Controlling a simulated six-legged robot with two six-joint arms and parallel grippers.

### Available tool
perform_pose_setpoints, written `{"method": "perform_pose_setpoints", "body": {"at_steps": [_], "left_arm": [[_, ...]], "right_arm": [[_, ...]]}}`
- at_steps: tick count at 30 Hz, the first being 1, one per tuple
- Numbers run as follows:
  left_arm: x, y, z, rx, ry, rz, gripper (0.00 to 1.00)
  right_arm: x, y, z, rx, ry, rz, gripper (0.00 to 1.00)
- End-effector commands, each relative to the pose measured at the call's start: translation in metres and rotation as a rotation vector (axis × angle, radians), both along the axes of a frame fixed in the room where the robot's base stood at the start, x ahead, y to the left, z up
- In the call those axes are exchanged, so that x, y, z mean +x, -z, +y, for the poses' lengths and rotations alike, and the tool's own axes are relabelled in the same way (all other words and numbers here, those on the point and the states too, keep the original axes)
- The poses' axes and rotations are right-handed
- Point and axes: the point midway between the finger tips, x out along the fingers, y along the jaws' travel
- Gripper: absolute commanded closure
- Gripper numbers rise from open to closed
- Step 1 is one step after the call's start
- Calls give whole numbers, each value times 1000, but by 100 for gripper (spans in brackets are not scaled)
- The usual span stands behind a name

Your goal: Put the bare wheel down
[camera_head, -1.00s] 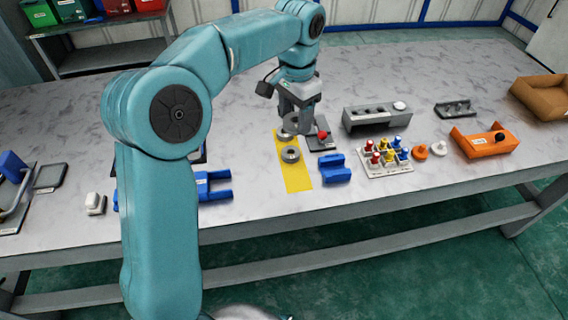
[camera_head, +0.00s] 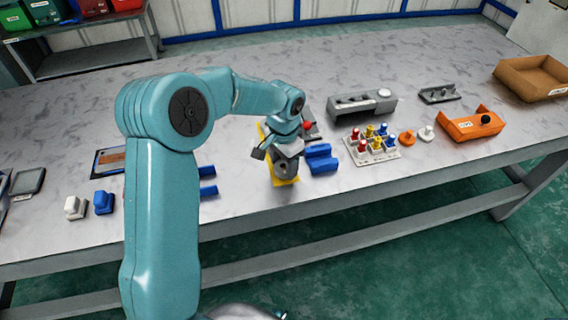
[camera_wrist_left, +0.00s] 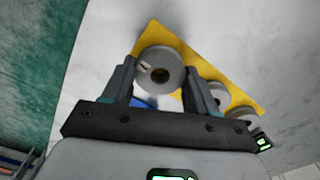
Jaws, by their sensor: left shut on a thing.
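Two other grey round parts, one (camera_wrist_left: 216,92) and another (camera_wrist_left: 240,114), are on or beside the mat to the right in the wrist view. In the head view my left gripper (camera_head: 285,168) is over the near end of the yellow mat (camera_head: 284,182) and hides most of it. My right gripper is not in view.
A blue block (camera_head: 321,159) stands close to the right of the gripper. A tray of coloured pegs (camera_head: 372,144), a grey fixture (camera_head: 361,103) and an orange holder (camera_head: 474,124) are further right. Blue parts (camera_head: 207,181) lie left of the mat. The table front is clear.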

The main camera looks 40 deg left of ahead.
Motion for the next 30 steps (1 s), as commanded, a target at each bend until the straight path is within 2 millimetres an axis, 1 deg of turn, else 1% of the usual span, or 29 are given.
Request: {"method": "perform_pose_setpoints", "body": {"at_steps": [1, 3, 9, 14, 15, 16, 17, 25, 27, 29, 30], "left_arm": [[0, 4, 0, 0, 0, -2, 87], [0, 7, 0, 0, 0, -2, 87], [1, 7, 0, 0, 0, -3, 87], [1, 12, 0, 0, 0, -3, 87], [1, 11, 0, 0, 0, -2, 29], [1, 11, 0, 0, 0, -2, 19], [1, 11, 0, 0, 0, -2, 17], [1, 9, 0, 0, 0, -2, 17], [1, 3, 0, 0, 0, -2, 17], [1, -2, 0, 1, 0, -5, 17], [1, -9, 0, 1, -1, -5, 17]], "right_arm": [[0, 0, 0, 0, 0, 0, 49], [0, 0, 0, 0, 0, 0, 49], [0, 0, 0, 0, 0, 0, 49], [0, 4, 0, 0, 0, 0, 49], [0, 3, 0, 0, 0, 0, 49], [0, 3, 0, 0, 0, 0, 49], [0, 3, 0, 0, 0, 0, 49], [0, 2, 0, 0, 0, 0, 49], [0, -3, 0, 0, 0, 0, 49], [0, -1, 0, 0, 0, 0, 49], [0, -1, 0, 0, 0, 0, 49]]}}
